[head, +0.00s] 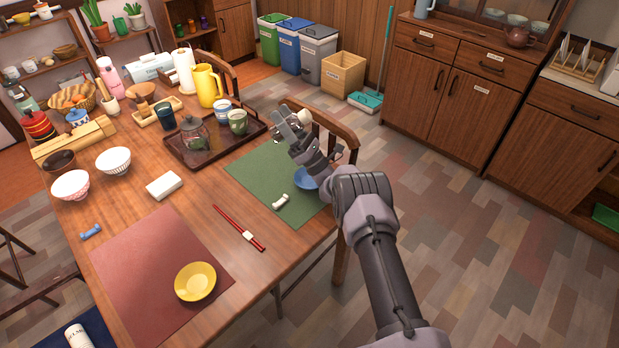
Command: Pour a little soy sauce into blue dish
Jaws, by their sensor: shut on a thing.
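The blue dish (306,181) lies on the green placemat (262,168) near its right end, partly covered by my arm. My gripper (292,128) is above the far side of that placemat, beyond the dish. It is shut on a small container with a pale, cream-coloured part (304,117). My gripper hides most of the container. I cannot tell for certain that it holds the soy sauce, nor how far it is tilted. No liquid shows in the visible part of the dish.
A dark tray (184,157) with a glass teapot and cups stands left of the green placemat. A white chopstick rest (281,201) lies on the mat. Red chopsticks (238,229) and a yellow dish (195,281) are nearer. A wooden chair (335,128) stands behind my gripper.

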